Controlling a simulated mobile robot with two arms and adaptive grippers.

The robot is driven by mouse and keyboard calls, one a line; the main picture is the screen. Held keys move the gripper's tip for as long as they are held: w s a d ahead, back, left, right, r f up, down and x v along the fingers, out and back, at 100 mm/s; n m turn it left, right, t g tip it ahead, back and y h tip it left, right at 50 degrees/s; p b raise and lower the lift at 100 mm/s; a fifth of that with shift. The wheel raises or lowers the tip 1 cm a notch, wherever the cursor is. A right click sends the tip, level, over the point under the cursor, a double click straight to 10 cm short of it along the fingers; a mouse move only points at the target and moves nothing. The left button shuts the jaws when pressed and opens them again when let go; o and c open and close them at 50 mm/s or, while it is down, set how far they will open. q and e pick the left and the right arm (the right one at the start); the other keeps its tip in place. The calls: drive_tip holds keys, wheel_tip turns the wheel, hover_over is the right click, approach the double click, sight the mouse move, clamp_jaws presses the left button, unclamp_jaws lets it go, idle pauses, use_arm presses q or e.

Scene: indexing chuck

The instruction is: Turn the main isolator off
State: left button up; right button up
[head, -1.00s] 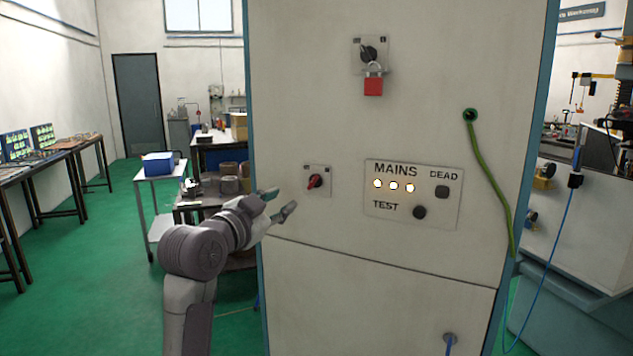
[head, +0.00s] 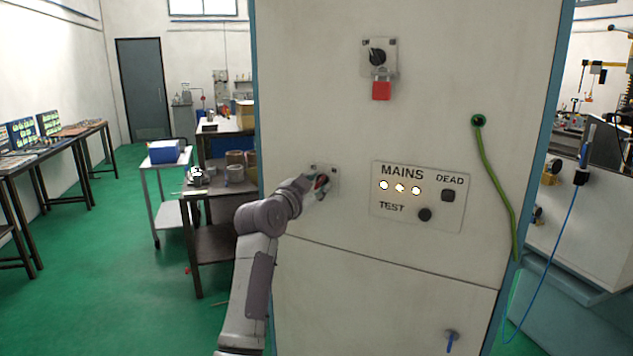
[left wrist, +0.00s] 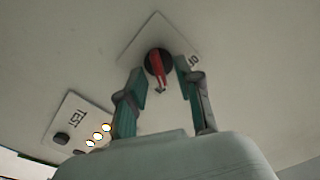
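A red-handled rotary switch (head: 321,182) on a small square plate sits on the pale cabinet front; in the left wrist view its red handle (left wrist: 157,66) stands on a black round base. My left gripper (head: 316,185) is at this switch and partly hides it in the head view. In the left wrist view my left gripper (left wrist: 160,75) is open, one finger on each side of the red handle, with gaps visible between. A black rotary switch (head: 377,57) with a red padlock (head: 381,90) is higher up. My right gripper is not in view.
Right of the red switch, a MAINS panel (head: 417,205) has three lit lamps, a DEAD indicator and a TEST button. A green cable (head: 492,175) hangs on the cabinet's right. A trolley with a blue box (head: 166,151) and a dark bench stand left of the cabinet.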

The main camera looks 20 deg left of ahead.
use_arm(q)
clamp_jaws()
drive_tip(key=shift+n, duration=0.3)
drive_tip(key=n+p, duration=0.3)
drive_tip(key=n, duration=0.2)
drive_tip(key=shift+a, duration=0.15)
drive_tip(key=n+p, duration=0.1)
drive_tip(key=n, duration=0.2)
drive_tip(key=shift+r, duration=0.1)
drive_tip(key=shift+a+n+p, duration=0.15)
drive_tip(key=shift+n+p, duration=0.75)
drive_tip(key=shift+n, duration=0.7)
